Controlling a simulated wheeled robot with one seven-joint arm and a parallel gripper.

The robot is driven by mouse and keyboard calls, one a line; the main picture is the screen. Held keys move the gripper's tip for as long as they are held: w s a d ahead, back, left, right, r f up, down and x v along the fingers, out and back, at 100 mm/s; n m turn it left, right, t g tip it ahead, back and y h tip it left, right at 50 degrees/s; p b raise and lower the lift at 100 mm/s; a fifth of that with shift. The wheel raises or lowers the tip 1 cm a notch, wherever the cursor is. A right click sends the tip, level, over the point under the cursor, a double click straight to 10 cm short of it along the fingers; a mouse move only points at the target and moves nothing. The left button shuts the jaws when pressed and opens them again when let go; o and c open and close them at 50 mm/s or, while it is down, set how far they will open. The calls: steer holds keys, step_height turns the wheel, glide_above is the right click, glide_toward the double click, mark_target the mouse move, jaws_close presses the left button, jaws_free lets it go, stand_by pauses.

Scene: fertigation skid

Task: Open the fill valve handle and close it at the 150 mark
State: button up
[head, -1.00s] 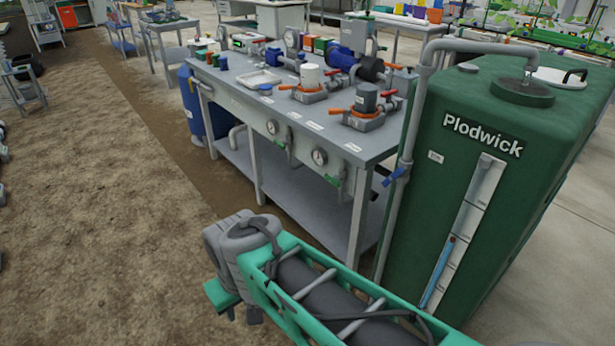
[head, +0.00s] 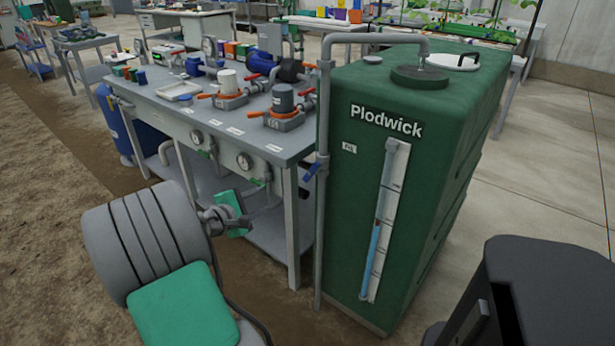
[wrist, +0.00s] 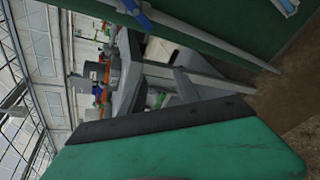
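The fill valve handle (head: 312,171) is a small blue lever on the grey vertical pipe (head: 322,110) left of the green Plodwick tank (head: 420,215). It sits at a slant to the pipe. The tank's white sight gauge (head: 389,180) shows a blue column (head: 371,260) up to about mid-height; its mark numbers are too small to read. My gripper (head: 232,213) shows as a green part in front of the bench, left of the handle and apart from it. In the wrist view a large green finger fills the bottom; the blue handle (wrist: 141,16) shows near the top. The finger gap is not visible.
A grey bench (head: 225,125) with pumps, orange-handled valves and pressure gauges stands left of the pipe, close beyond my gripper. A dark boxy object (head: 535,300) fills the lower right corner.

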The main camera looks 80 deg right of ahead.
mark_target(309, 174)
steer(key=s+d+r+n+g+h, duration=0.1)
steer(key=s+d, duration=0.2)
steer(key=d, duration=0.1)
steer(key=s+d+r+n+g, duration=0.1)
steer(key=s+d, duration=0.3)
steer(key=s+d+r+n+g+h+b, duration=0.1)
steer(key=s+d+n, duration=0.1)
steer(key=s+d, duration=0.2)
steer(key=shift+s+d+h, duration=0.1)
steer(key=shift+h, duration=0.2)
steer(key=shift+c, duration=0.4)
jaws_close()
